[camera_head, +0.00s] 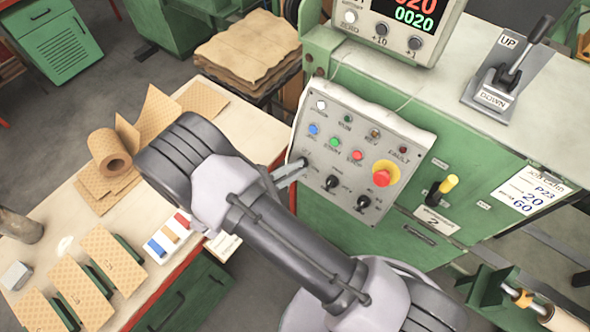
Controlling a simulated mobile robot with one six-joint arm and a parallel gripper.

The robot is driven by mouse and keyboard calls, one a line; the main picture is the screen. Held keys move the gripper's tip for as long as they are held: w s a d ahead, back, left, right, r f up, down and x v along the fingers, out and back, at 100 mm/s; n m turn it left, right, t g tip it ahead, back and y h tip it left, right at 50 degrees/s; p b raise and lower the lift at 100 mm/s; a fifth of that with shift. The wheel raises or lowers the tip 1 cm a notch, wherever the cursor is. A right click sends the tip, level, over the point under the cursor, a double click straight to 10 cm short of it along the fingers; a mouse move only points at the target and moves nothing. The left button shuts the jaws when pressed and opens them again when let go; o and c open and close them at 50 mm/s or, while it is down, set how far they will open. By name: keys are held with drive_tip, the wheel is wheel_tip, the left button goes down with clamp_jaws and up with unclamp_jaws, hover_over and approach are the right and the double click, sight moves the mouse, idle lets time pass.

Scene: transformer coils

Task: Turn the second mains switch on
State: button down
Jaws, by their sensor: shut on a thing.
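A tilted grey control panel (352,140) is fixed to the green machine. Along its lower edge are black rotary switches: one at the left end (304,160), one in the middle (332,182) and one at the right (363,202). Their labels are too small to read, so I cannot tell which is the second mains switch. My gripper (299,166) reaches the panel's lower left edge from behind my arm and is shut on the left-end switch. My arm hides part of the gripper, and the switch's exact angle is unclear.
A red emergency button (382,178) on yellow and several coloured buttons are on the panel. A yellow-tipped lever (448,184) is right of it. An UP/DOWN lever (515,62) stands on the machine top. A workbench (60,215) with cardboard pieces is at left.

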drive_tip(key=m+g+b, duration=0.1)
drive_tip(key=m, duration=0.1)
drive_tip(key=m+g, duration=0.1)
drive_tip(key=m, duration=0.1)
drive_tip(key=shift+f+m+b, duration=0.2)
drive_tip(key=shift+m+b, duration=0.2)
drive_tip(key=shift+s+m+g+y+b, duration=0.1)
drive_tip(key=shift+m+g+y+b, duration=0.5)
drive_tip(key=shift+m, duration=1)
drive_tip(key=shift+m+b, duration=0.3)
drive_tip(key=c, duration=1.5)
unclamp_jaws()
drive_tip(key=p+v, duration=0.3)
drive_tip(key=v, duration=1.4)
drive_tip(key=shift+s, duration=0.25)
